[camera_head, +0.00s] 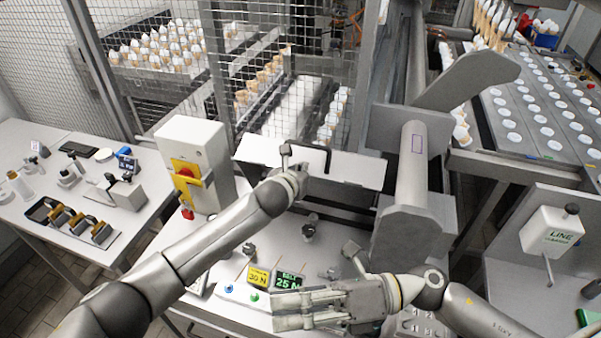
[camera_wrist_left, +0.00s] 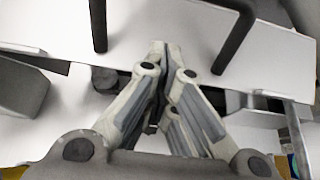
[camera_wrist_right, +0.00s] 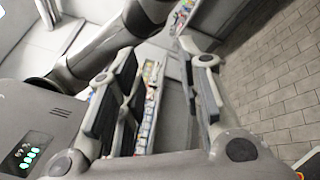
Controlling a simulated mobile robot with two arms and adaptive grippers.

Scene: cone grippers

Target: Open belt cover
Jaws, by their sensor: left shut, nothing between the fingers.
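The belt cover (camera_head: 353,171) is a wide pale panel at the middle of the head view, with a black bar handle (camera_head: 327,158) on it. In the left wrist view the cover (camera_wrist_left: 275,62) fills the upper part, and two dark handle legs (camera_wrist_left: 236,38) stand on either side of the fingers. My left gripper (camera_head: 287,158) is at the handle; its fingertips (camera_wrist_left: 158,48) are together and empty, between the legs and over the cover's near edge. My right gripper (camera_head: 282,312) is low in the head view, away from the cover. Its fingers (camera_wrist_right: 155,75) are apart and empty.
A control box (camera_head: 190,150) with a red and yellow switch stands left of the cover. A thick grey cylinder (camera_head: 412,170) stands to its right. Small displays (camera_head: 288,281) and knobs sit in front. A mesh fence (camera_head: 290,75) rises behind.

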